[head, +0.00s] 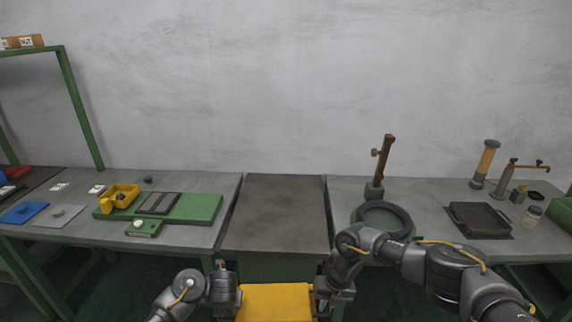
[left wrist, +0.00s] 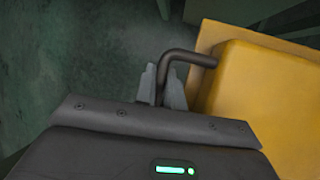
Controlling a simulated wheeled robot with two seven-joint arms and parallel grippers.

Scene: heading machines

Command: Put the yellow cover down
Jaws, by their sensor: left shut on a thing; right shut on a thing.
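The yellow cover (head: 276,302) is at the bottom centre of the head view, in front of the benches, with its lower part cut off by the frame. My left gripper (head: 236,298) is at its left side and my right gripper (head: 318,300) at its right side. In the left wrist view, the left fingers (left wrist: 163,86) are shut on a dark bent handle (left wrist: 192,55) that joins the yellow cover (left wrist: 260,95). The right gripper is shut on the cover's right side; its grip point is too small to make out.
A bare dark grey bench section (head: 275,215) lies beyond the cover. On the left bench is a green board (head: 203,211) with a yellow part (head: 122,194). On the right bench are a black ring (head: 396,212), a brown-topped stand (head: 381,165) and a dark tray (head: 480,220).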

